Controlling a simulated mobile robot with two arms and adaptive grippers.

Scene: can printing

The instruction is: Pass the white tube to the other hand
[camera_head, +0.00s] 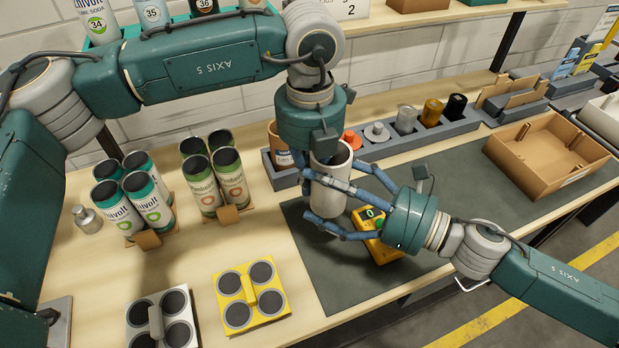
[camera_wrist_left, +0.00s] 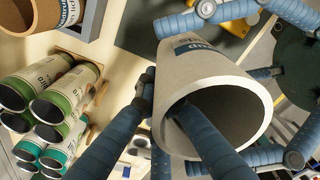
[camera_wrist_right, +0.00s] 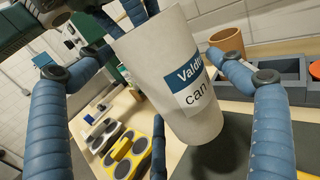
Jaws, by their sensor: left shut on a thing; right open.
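The white tube (camera_head: 329,186) is upright in the air above the dark mat, with a blue and white label that shows in the right wrist view (camera_wrist_right: 195,85). My left gripper (camera_head: 315,172) reaches down from above and is shut on the tube's upper wall. In the left wrist view one finger goes inside the tube's open end (camera_wrist_left: 225,115) and others are outside it. My right gripper (camera_head: 335,205) comes from the right, open, with its fingers on either side of the tube. I cannot tell whether they touch it.
A yellow device (camera_head: 378,245) lies on the mat (camera_head: 335,285) below my right gripper. Four-packs of cans (camera_head: 140,200) and yellow and white can holders (camera_head: 252,297) are at left. A grey rack (camera_head: 430,135) with colored cylinders stands behind. A brown tray (camera_head: 550,160) is at right.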

